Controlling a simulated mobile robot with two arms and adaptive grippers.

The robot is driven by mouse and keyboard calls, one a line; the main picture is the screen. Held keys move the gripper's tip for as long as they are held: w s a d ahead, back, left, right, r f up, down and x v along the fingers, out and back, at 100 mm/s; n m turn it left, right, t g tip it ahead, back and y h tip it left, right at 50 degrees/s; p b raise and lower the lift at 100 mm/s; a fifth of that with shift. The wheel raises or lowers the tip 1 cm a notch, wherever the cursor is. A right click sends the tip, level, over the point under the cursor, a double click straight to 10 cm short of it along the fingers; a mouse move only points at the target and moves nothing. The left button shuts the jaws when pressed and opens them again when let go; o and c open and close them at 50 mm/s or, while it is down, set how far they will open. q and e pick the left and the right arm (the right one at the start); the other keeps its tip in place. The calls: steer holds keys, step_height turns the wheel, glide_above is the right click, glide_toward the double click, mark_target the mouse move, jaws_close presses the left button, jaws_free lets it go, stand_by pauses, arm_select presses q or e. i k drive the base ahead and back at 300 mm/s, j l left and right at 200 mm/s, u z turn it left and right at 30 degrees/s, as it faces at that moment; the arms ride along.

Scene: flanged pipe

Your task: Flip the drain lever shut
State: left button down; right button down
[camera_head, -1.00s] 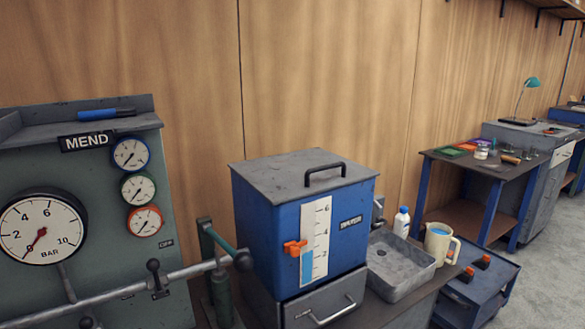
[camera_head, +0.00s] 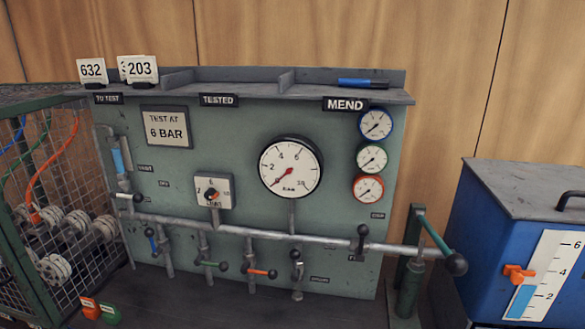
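A green test panel (camera_head: 230,130) fills the middle of the view, with a grey pipe (camera_head: 270,236) across its lower part. Another black-knobbed lever (camera_head: 362,238) stands upright on the pipe at right. The small labels near the levers are too blurred to tell which is the drain lever. Neither gripper is in view.
A large pressure gauge (camera_head: 291,167) points low. A green-handled hand pump (camera_head: 437,238) stands right of the panel, beside a blue tank (camera_head: 485,245). Red and green tags (camera_head: 100,311) lie at the front.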

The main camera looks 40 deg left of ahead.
mark_target(295, 255)
steer(key=u, duration=1.3)
steer(key=k+l, duration=0.25)
steer(key=k, duration=0.2)
